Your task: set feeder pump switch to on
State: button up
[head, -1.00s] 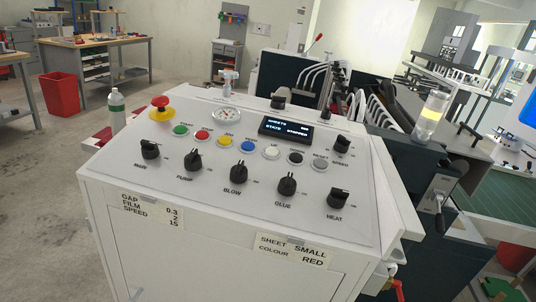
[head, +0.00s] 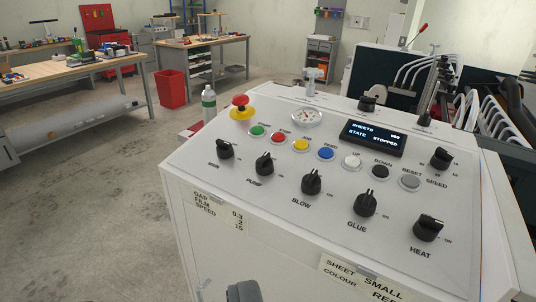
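The pump switch (head: 265,163) is a black rotary knob labelled PUMP on the sloping white control panel (head: 225,180). It is second from the left in the lower row. Its ridge looks roughly upright, with the small ON mark to its right. A dark grey rounded piece (head: 243,291), seemingly part of my gripper, shows at the bottom edge, well below the knob and apart from it. Its fingertips are hidden, so I cannot tell whether it is open or shut.
Beside the pump knob are the main knob (head: 225,149) and blow knob (head: 312,182). Coloured buttons and a red emergency stop (head: 240,106) sit above. The display (head: 373,137) reads STATE STOPPED. A bottle (head: 209,103) stands behind the panel. Open floor lies left.

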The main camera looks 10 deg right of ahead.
aim_at(264, 166)
jog(key=i, duration=0.95)
jog(key=u, duration=0.05)
